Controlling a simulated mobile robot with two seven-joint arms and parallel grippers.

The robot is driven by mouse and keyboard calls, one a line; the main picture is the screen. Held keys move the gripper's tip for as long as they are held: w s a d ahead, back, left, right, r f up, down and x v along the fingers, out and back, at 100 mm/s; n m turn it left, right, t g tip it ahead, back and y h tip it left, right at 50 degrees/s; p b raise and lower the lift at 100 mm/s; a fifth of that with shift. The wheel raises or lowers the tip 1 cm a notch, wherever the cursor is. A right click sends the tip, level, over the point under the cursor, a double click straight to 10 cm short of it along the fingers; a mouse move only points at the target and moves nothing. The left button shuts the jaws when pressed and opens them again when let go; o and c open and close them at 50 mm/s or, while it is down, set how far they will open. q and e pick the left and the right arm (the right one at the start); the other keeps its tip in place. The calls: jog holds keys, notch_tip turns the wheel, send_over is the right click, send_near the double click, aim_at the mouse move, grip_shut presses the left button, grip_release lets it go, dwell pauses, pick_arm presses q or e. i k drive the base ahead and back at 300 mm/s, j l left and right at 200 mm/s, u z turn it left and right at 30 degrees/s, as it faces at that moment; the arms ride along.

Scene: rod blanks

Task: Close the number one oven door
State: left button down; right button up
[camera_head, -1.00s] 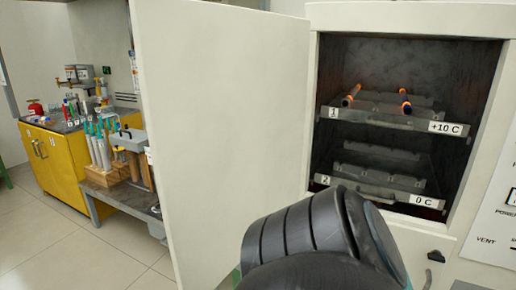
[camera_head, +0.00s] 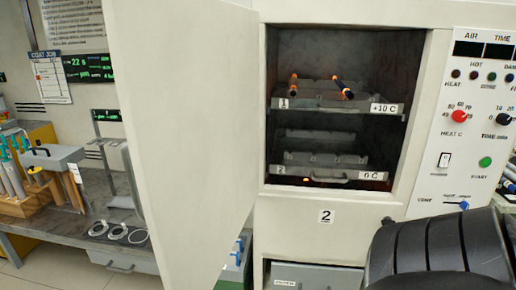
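An oven stands open in the middle, its pale door (camera_head: 182,130) swung out toward me on the left side. A plate reading 2 (camera_head: 326,216) is below its opening; I see no oven marked one. Inside, the upper shelf (camera_head: 330,103), tagged 1 and +10 C, carries two dark rods with orange ends (camera_head: 342,88). The lower shelf (camera_head: 300,172) is tagged 2 and 0 C. A dark segmented link of my own arm fills the lower right corner. Neither gripper shows in the view.
A control panel (camera_head: 478,130) with knobs and lamps is right of the oven. A drawer (camera_head: 310,277) is below it. A bench (camera_head: 95,215) with tools and a grey-handled box stands left of the door.

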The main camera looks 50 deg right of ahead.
aim_at(186, 73)
jog(key=i+j+z, duration=0.1)
jog(key=z, duration=0.35)
jog(key=i+j+z, duration=0.1)
jog(key=z, duration=0.3)
jog(key=i+j+z, duration=0.15)
jog(key=z, duration=0.3)
jog(key=i+j+z, duration=0.15)
jog(key=j+z, duration=0.15)
jog(key=z, duration=0.2)
jog(key=i+j+z, duration=0.1)
jog(key=j+z, duration=0.4)
jog(key=l, duration=0.1)
